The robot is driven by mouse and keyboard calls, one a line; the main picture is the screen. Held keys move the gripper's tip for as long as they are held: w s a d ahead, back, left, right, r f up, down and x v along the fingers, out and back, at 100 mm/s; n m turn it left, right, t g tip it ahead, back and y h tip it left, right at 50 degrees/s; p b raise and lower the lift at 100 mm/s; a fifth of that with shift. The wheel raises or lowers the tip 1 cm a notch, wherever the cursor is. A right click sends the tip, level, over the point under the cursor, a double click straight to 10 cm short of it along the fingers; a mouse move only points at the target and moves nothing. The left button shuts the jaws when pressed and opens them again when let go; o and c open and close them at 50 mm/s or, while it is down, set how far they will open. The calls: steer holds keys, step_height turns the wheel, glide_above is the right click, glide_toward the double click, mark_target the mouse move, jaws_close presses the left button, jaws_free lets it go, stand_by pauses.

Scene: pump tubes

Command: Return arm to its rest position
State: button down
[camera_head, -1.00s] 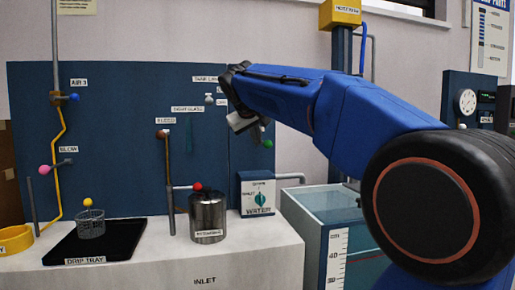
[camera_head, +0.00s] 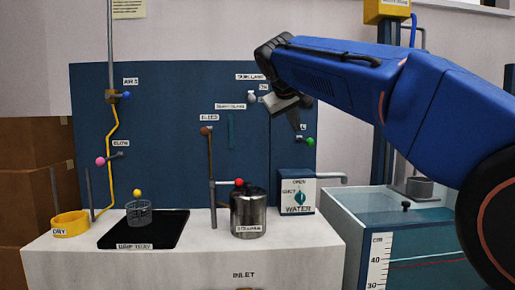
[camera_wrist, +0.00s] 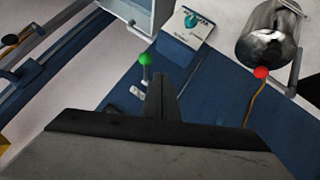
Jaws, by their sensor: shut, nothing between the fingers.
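My blue arm (camera_head: 400,95) reaches in from the right in the head view, raised above the bench. In the wrist view, my gripper (camera_wrist: 161,95) shows as a dark finger shape at the centre. The green knob (camera_wrist: 145,59) shows just beyond its tip there. I cannot tell how far the gripper is from the panel.
A white bench (camera_head: 190,262) carries a drip tray (camera_head: 165,233) with a wire basket (camera_head: 139,212), a steel pot (camera_head: 248,213), a WATER box (camera_head: 297,193) and a yellow ring (camera_head: 70,224). A water tank (camera_head: 352,235) stands at the right, under my arm.

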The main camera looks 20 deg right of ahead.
steer(key=s+a+f+g+y, duration=0.1)
steer(key=s+a+f+y, duration=0.1)
steer(key=s+f, duration=0.8)
steer(key=s+a+f+g+y, duration=0.1)
steer(key=s+a+f, duration=0.4)
steer(key=s+f, duration=0.6)
steer(key=s+a+f+y, duration=0.3)
steer(key=s+f, duration=0.7)
steer(key=f, duration=1.3)
steer(key=shift+s+a+f+n+g+y, duration=0.2)
steer(key=shift+a+f+n+g+y, duration=0.1)
steer(key=shift+a+f+n+g, duration=0.1)
steer(key=shift+r, duration=0.1)
